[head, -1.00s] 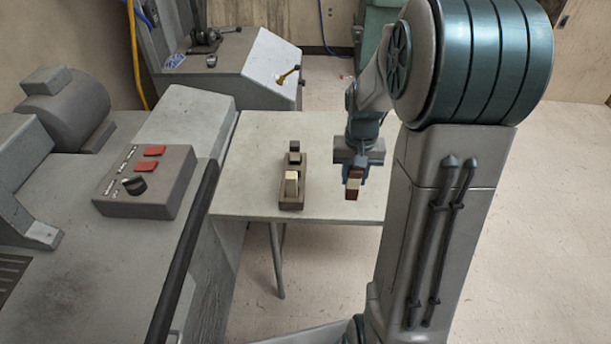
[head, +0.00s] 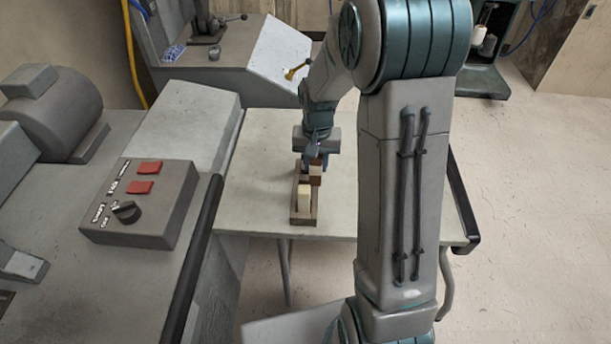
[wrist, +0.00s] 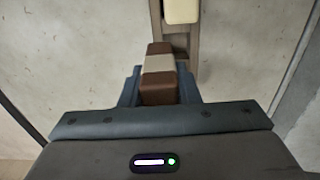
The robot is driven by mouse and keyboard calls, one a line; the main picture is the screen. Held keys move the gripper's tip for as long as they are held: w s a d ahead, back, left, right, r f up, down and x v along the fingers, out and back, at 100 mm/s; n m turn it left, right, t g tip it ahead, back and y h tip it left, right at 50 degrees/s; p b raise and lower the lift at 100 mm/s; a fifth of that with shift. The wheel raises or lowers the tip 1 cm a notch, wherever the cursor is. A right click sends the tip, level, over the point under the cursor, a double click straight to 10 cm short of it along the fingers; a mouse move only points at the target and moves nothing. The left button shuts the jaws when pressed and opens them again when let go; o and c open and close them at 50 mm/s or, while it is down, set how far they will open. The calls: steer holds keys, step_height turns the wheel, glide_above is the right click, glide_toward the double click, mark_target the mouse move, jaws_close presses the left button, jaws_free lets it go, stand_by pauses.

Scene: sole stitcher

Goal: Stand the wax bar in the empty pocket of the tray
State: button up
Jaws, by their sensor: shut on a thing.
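The wax bar, brown with a tan band in its middle (wrist: 159,64), is held between the blue fingers of my gripper (wrist: 159,86). In the head view the bar (head: 316,173) hangs below my gripper (head: 317,155), beside or over the right side of the tray. I cannot tell whether it touches the tray. The narrow brown tray (head: 303,221) stands on the table with an upright cream block (head: 304,198) in its near part. In the wrist view the tray (wrist: 193,48) runs behind the bar, with a dark recess (wrist: 179,42) beside the cream block (wrist: 181,11). My gripper hides the tray's far part.
The pale table (head: 262,180) is clear around the tray. A grey control box (head: 145,205) with red buttons stands on the machine at left. A dark rail (head: 190,270) runs along that machine's edge. Another grey machine (head: 225,60) stands behind the table.

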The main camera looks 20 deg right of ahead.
steer(key=shift+w+a+f+b, duration=0.2)
steer(key=shift+a+f, duration=0.2)
steer(key=shift+f, duration=0.5)
steer(key=shift+w+a+f+b, duration=0.1)
steer(key=shift+w+a+f, duration=0.2)
steer(key=shift+f, duration=0.65)
steer(key=shift+w+a+f+b, duration=0.15)
steer(key=shift+a+f, duration=0.3)
steer(key=shift+f, duration=0.45)
steer(key=shift+f, duration=0.2)
steer(key=o, duration=1)
steer(key=shift+r, duration=0.1)
